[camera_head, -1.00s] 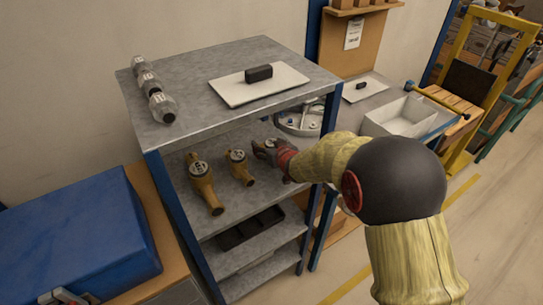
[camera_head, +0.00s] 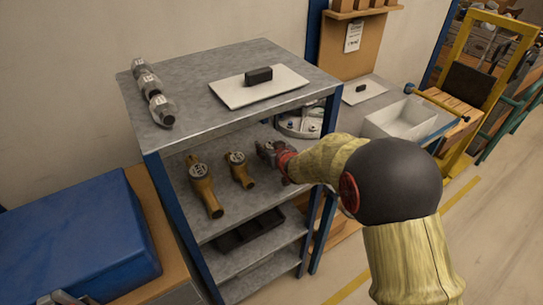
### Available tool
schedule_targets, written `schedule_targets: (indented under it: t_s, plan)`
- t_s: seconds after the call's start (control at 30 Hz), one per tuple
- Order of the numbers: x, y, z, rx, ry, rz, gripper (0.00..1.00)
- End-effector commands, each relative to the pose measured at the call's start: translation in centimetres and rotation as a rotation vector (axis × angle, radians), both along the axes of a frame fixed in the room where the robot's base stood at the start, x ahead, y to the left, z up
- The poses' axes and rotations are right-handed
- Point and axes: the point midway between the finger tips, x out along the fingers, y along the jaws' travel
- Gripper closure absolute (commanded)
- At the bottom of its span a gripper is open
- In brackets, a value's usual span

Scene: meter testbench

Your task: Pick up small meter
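Two brass meters with grey dial tops lie on the second shelf of the rack. The larger meter (camera_head: 205,187) is on the left, and a smaller meter (camera_head: 240,170) is to its right. My gripper (camera_head: 266,151) reaches over this shelf from the right, under the top board, to the right of the smaller meter and apart from it. Its fingers are small and dark here. I cannot tell whether they are open or shut, or whether another meter is between or behind them.
The rack's top board (camera_head: 215,124) hangs over the shelf and blue posts bound it. The top holds grey meters (camera_head: 155,92) and a white tray (camera_head: 246,93) with a black block (camera_head: 259,75). A dark tray (camera_head: 243,232) lies on the shelf below.

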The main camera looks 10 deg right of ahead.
Motion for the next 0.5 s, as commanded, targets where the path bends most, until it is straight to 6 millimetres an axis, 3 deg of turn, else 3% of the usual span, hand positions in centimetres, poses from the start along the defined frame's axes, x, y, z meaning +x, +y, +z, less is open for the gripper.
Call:
schedule_targets:
  t_s: [0.43, 0.5]
  plan:
    - [-0.01, -0.03, -0.03, 0.0, 0.001, 0.0, 1.0]
    - [-0.01, -0.03, -0.04, 0.0, 0.001, 0.0, 1.0]
